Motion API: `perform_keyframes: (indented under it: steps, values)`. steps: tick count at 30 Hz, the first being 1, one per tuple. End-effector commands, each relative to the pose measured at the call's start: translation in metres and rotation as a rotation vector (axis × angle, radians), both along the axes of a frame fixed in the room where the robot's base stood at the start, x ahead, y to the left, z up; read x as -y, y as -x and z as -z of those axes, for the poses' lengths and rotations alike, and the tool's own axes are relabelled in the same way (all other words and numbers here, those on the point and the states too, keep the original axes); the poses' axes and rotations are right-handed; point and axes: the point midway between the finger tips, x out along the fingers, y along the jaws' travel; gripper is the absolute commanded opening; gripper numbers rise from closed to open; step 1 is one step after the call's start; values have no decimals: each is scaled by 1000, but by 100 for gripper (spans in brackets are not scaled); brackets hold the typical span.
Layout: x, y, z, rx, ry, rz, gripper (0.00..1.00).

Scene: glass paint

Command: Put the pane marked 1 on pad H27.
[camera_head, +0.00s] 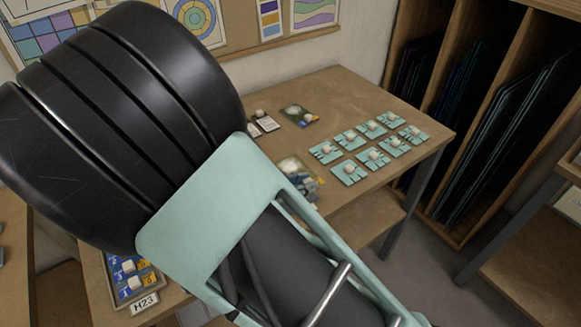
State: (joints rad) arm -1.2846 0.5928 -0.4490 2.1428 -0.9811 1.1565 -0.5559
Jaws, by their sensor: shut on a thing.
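My own arm, black and pale green, fills the left and middle of the view. The fingertips of my gripper are not in view. Several teal plates (348,172), each with a small white block on top, lie in two rows on the right part of the wooden table (343,85). No number 1 can be read on any of them. No label H27 can be read, so I cannot tell which place is that pad. A label H23 (145,304) stands at the lower left, in front of a tray (112,270) of blue and yellow pieces with white blocks.
A dark picture card (299,116) and small white-topped items (265,122) lie at the table's back. Another picture card (300,172) is partly behind my arm. A wooden rack (480,120) of upright sheets stands right. Bare table shows near the back right.

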Motion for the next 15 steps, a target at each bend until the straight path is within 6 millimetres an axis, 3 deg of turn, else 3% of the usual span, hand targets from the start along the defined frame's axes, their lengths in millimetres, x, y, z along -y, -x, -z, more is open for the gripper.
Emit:
perform_keyframes:
  steps: [1, 4, 15]
  values:
    - [-4, -5, 14, 3, 0, 0, 0]
    - [-10, -12, 25, 3, -1, 0, 0]
    - [-20, -23, 38, 2, 0, 0, 0]
